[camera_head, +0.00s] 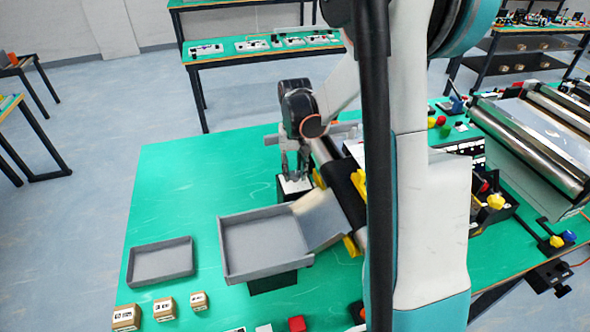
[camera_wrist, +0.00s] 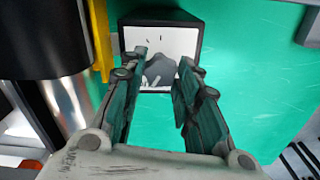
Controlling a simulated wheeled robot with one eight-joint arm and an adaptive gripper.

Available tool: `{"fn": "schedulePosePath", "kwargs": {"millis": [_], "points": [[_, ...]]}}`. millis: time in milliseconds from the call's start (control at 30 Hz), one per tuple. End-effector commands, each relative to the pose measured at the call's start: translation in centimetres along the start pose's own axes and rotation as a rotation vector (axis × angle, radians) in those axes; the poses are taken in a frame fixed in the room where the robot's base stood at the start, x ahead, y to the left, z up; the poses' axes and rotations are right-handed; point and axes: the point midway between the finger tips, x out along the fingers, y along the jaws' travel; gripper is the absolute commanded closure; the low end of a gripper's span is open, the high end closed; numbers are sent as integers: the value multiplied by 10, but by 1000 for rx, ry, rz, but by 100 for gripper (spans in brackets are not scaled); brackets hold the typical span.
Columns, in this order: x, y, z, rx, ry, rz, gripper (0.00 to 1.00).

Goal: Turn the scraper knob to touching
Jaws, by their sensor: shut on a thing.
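The scraper knob (camera_wrist: 159,70) is a grey knob on the white face of a black box (camera_wrist: 188,22). In the head view the box (camera_head: 283,187) stands on the green table beside the conveyor's end. My gripper (camera_wrist: 160,80) points at the white face with its two fingers on either side of the knob, shut on it. In the head view my gripper (camera_head: 293,172) points down onto the box's white top. Small dark marks show on the face above the knob; I cannot read the setting. Whether the scraper touches the roller cannot be made out.
A black roller with a shiny metal part (camera_wrist: 65,100) and a yellow bracket (camera_wrist: 100,40) are close left of my gripper in the wrist view. A grey tray (camera_head: 228,250) and a smaller tray (camera_head: 160,277) stand in front.

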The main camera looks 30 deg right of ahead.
Motion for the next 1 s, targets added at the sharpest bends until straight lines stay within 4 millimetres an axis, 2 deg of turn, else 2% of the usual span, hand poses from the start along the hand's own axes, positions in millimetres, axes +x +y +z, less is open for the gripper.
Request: {"fn": "schedulePosePath", "kwargs": {"millis": [167, 200, 267, 667, 767, 1000], "points": [[0, 0, 0, 1, 0, 0, 94], [0, 0, 0, 1, 0, 0, 61], [0, 0, 0, 2, 0, 0, 50], [-4, 0, 0, 2, 0, 0, 50], [-14, 0, 0, 2, 0, 0, 50], [-61, 0, 1, 2, 0, 0, 50]]}}
